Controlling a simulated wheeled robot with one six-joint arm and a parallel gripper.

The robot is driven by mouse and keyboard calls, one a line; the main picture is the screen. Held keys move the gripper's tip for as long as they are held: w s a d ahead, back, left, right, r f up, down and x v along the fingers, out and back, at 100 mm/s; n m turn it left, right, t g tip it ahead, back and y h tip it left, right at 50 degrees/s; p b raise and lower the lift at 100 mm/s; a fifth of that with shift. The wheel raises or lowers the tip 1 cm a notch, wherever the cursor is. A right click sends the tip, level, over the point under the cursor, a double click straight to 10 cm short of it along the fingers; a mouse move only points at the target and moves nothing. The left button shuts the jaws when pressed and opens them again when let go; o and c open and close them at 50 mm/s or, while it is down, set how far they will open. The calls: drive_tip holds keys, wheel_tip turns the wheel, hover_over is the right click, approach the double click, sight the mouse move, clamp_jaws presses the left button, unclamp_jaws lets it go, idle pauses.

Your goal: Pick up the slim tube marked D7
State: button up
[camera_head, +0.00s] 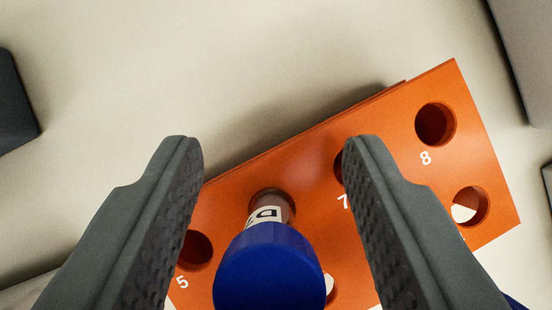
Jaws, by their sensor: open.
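A slim tube with a dark blue cap (268,268) stands in a hole of the orange rack (310,160), leaning toward the camera in the picture. Its white label (264,214) shows a letter that looks like D; the rest of the mark is hidden by the cap. My gripper (272,150) is open, with one grey finger to the left of the tube and one to the right. Neither finger appears to touch the tube.
Rack holes 5 (195,250) and 8 (435,124) look empty; hole 7 is partly behind my right finger. Another hole (470,206) at the right shows something white. Dark grey objects stand at the left edge (14,105) and upper right (525,50). The pale bench behind the rack is clear.

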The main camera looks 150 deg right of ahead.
clamp_jaws()
